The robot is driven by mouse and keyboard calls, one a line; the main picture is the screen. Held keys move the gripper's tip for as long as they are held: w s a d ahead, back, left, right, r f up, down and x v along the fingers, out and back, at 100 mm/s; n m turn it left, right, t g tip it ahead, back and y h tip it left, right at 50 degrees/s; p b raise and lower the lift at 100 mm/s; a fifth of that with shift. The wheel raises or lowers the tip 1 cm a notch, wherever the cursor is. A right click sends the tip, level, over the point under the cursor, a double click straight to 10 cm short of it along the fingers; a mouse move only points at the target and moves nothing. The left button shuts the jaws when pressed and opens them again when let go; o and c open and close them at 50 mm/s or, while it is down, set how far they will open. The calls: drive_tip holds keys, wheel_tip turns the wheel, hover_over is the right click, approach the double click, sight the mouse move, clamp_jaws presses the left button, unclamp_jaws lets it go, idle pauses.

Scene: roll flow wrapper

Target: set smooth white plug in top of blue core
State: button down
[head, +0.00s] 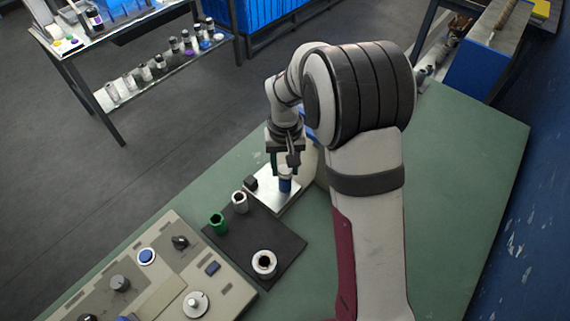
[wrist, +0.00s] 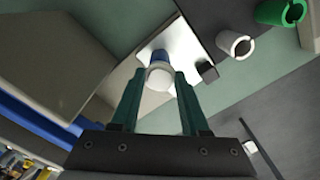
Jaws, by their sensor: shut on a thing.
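The blue core (head: 285,185) stands upright on a bright metal plate (head: 266,199) and also shows in the wrist view (wrist: 159,57). My gripper (head: 285,168) is directly over it, pointing down. In the wrist view, my gripper (wrist: 160,78) has its two green fingers on either side of the smooth white plug (wrist: 160,76), shut on it. The plug's round face covers part of the core's top. I cannot tell whether the plug touches the core or sits in it.
A small dark block (head: 250,183) sits on the plate's left edge. A black mat (head: 238,242) holds a white ring (head: 239,203), a green ring (head: 218,224) and a larger white roll (head: 264,265). A control panel (head: 165,285) stands at lower left. The green bench is clear at right.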

unclamp_jaws()
drive_tip(key=shift+r, duration=4.05)
drive_tip(key=s+d+r+m, duration=0.1)
drive_tip(key=s+m, duration=0.1)
drive_tip(key=s, duration=0.7)
drive_tip(key=s+r+m+y, duration=0.1)
drive_tip(key=s+r, duration=0.1)
drive_tip(key=s, duration=0.7)
drive_tip(key=s+d+r+m, duration=0.1)
drive_tip(key=s+m, duration=0.1)
drive_tip(key=s, duration=0.7)
drive_tip(key=shift+s+d+r+m+y, duration=0.2)
drive_tip(key=shift+s+d+m+y, duration=0.1)
drive_tip(key=shift+y, duration=0.1)
